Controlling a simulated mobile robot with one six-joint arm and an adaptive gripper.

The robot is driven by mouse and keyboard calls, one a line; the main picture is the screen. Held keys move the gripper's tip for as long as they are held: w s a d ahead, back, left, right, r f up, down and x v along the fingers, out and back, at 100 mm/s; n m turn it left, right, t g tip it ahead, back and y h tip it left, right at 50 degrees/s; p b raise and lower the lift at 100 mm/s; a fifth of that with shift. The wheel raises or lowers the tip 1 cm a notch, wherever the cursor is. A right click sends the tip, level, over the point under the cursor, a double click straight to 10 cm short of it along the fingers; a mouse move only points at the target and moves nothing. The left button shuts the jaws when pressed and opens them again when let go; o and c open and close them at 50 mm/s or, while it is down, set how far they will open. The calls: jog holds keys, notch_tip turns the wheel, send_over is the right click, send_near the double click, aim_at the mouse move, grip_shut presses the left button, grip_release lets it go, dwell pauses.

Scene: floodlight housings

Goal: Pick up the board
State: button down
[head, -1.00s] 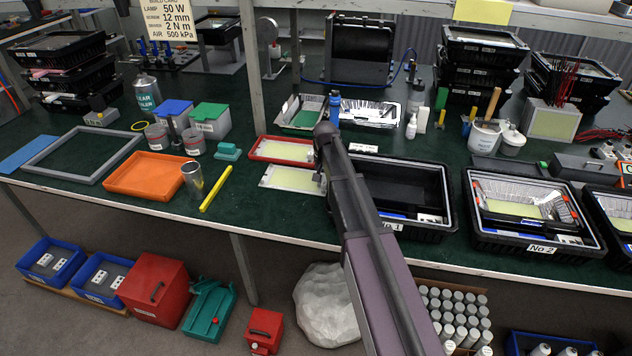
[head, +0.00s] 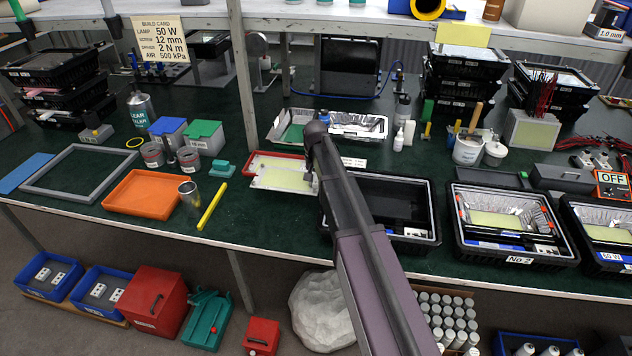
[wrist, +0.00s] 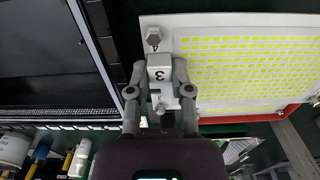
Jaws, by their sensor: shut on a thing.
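The board (head: 283,178) is a flat white-edged plate with a yellow grid of cells. My gripper (wrist: 160,80) is shut on this block, one finger on each side. In the head view my gripper (head: 313,183) is at the board's right end, partly hidden by my arm. The board overlaps the red-rimmed tray (head: 262,156) behind it and looks raised off the table.
An open black housing (head: 437,205) is just right of my gripper, partly hidden by my arm. Housing No 2 (head: 519,260) stands further right. An orange tray (head: 143,192), a metal cup (head: 189,196) and a yellow bar (head: 212,206) lie to the left. A shelf post (head: 246,80) rises behind.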

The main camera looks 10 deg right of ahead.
jog(key=shift+r+p, duration=0.85)
jog(key=shift+r, duration=0.35)
jog(key=shift+r, duration=0.1)
dwell(0.5)
notch_tip(320, 180, up, 20)
jog(key=p, duration=2)
jog(key=shift+f, duration=0.2)
